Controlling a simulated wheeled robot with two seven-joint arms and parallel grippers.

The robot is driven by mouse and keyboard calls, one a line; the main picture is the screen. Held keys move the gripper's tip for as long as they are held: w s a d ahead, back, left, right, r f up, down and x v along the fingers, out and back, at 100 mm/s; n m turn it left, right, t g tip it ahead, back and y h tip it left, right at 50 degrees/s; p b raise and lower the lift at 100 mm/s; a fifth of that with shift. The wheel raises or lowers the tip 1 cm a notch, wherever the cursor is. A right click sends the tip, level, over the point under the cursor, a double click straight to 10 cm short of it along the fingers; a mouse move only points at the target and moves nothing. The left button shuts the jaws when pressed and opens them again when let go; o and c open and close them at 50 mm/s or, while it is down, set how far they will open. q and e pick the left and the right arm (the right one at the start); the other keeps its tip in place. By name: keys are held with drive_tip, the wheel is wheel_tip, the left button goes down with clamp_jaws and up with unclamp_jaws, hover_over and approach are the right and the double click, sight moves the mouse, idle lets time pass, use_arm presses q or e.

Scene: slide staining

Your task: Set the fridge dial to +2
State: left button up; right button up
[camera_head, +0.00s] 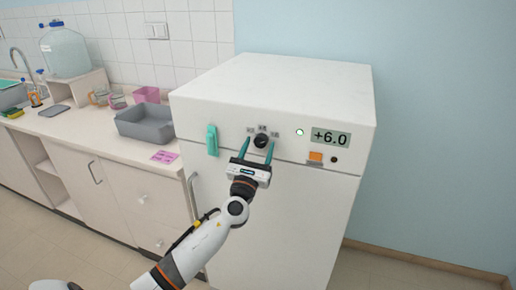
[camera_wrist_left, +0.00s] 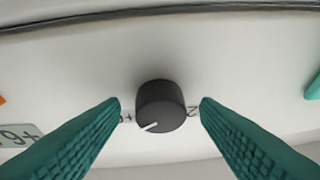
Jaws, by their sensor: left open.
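The white fridge (camera_head: 265,90) has a round black dial (camera_head: 262,141) on its upper front panel, with small labels around it. Its display (camera_head: 331,138) reads +6.0. My left gripper (camera_head: 258,150) is open, with its teal fingers on either side of the dial. In the left wrist view the dial (camera_wrist_left: 161,106) sits between the two fingertips (camera_wrist_left: 160,103), with a visible gap on each side. A white pointer line shows on the dial's face, toward the lower left in that view. The labels there are partly hidden by the fingers. My right gripper is not in view.
A teal handle (camera_head: 212,140) is left of the dial. The counter on the left holds a grey tray (camera_head: 146,124) and a water jug (camera_head: 66,52).

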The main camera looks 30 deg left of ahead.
use_arm(q)
drive_tip(key=c, duration=1)
